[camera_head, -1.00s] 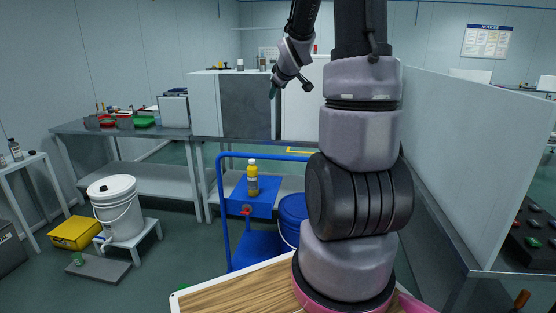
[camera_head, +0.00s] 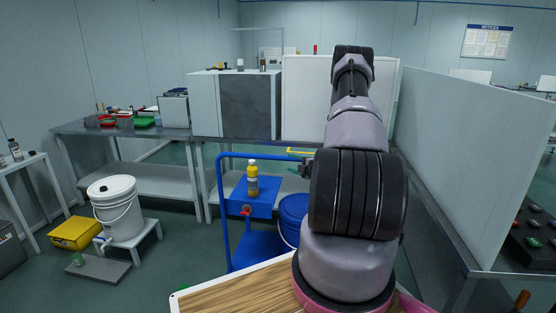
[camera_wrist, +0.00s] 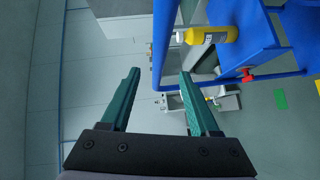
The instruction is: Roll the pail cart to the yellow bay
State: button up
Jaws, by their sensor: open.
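The blue cart (camera_head: 247,248) stands in the middle of the head view, its tall push handle (camera_head: 222,185) arching over it. A blue pail (camera_head: 293,215) is at its right side, partly hidden by my arm. A yellow bottle (camera_head: 252,180) stands on its upper shelf. My gripper (camera_head: 303,158) is beside the handle's right end, largely behind my arm. In the wrist view my gripper (camera_wrist: 159,76) is open with green fingers; the blue handle bar (camera_wrist: 162,45) runs ahead of and between them, and I cannot tell whether they touch.
A white bucket (camera_head: 119,215) on a stool and a yellow case (camera_head: 75,233) are at the left. A grey bench (camera_head: 85,127) stands behind. A tall grey partition (camera_head: 470,160) is at the right. A wooden top (camera_head: 230,293) is in front. Floor left of the cart is clear.

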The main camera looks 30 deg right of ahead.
aim_at(281, 159)
jog(key=x, duration=1)
jog(key=shift+w, duration=0.25)
grip_shut()
dwell(1.0)
